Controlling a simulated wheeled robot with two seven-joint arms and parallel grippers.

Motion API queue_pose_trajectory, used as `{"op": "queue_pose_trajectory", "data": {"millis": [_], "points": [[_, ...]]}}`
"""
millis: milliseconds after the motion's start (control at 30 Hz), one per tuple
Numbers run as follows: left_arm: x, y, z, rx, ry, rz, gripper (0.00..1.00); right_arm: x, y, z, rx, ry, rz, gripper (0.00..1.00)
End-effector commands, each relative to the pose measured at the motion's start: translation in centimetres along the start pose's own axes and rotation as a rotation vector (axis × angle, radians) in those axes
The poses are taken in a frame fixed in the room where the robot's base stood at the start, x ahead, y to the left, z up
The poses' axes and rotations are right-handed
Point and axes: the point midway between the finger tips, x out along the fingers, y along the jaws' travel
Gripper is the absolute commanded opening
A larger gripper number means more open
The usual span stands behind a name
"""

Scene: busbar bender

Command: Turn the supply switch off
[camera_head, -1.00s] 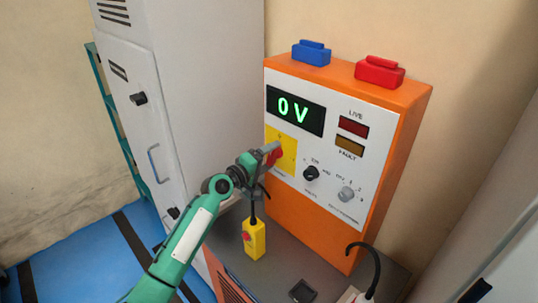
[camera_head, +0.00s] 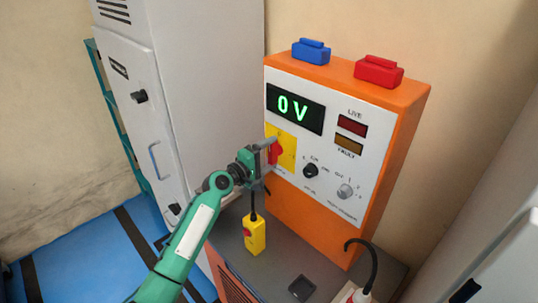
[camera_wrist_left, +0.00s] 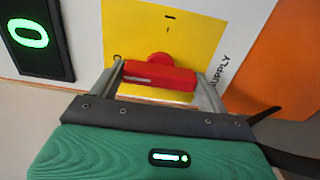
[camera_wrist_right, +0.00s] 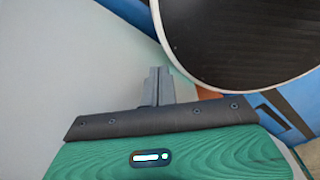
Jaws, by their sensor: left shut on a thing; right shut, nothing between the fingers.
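The supply switch is a red handle (camera_head: 275,153) on a yellow plate (camera_head: 289,152), low on the left of the orange cabinet's white front. My left gripper (camera_head: 266,145) is shut on this handle. In the left wrist view, the red handle (camera_wrist_left: 160,80) lies between the two fingers, with its pale line toward the left. A mark partly hidden by a finger is at that side, and a short dash is at the plate's top. The word SUPPLY reads sideways at right. My right gripper (camera_wrist_right: 158,86) is shut and empty in the right wrist view.
The display (camera_head: 294,109) reads 0 V in green. The LIVE lamp (camera_head: 352,126) and FAULT lamp (camera_head: 349,145) look dark. Two knobs sit right of the switch. A yellow pendant (camera_head: 254,234) hangs below my left gripper. A grey cabinet (camera_head: 205,80) stands at left.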

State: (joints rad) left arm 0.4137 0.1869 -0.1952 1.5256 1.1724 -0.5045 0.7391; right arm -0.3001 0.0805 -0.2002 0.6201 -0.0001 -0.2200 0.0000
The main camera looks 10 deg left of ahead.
Motion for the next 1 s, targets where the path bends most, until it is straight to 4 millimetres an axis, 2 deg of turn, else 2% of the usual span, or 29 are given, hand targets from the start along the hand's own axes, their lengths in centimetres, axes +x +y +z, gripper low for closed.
{"op": "queue_pose_trajectory", "data": {"millis": [67,100,200,467,633,767,1000], "points": [[0.0,-0.1,0.0,-0.006,0.0,0.0,0.55,0.0,0.0,0.0,0.0,0.0,0.0,0.0],[0.0,-0.1,0.0,-0.006,0.0,0.0,0.83,0.0,0.0,0.0,0.0,0.0,0.0,0.0],[0.0,-0.1,0.0,-0.005,0.0,0.0,0.99,0.0,0.0,0.0,0.0,0.0,0.0,0.0],[0.0,0.0,0.0,-0.002,0.0,0.0,0.99,0.0,-0.1,0.0,0.001,0.0,-0.001,0.0],[-1.1,-0.3,0.0,-0.001,0.001,0.0,0.99,0.4,-0.1,0.0,0.001,0.0,-0.001,0.0],[-3.2,-0.4,0.0,-0.001,0.0,-0.001,0.99,1.1,-0.1,0.1,0.001,0.0,-0.001,0.0],[-8.4,-0.5,0.0,0.001,0.001,-0.002,0.99,2.7,-0.2,0.2,0.001,0.0,-0.001,0.0]]}}
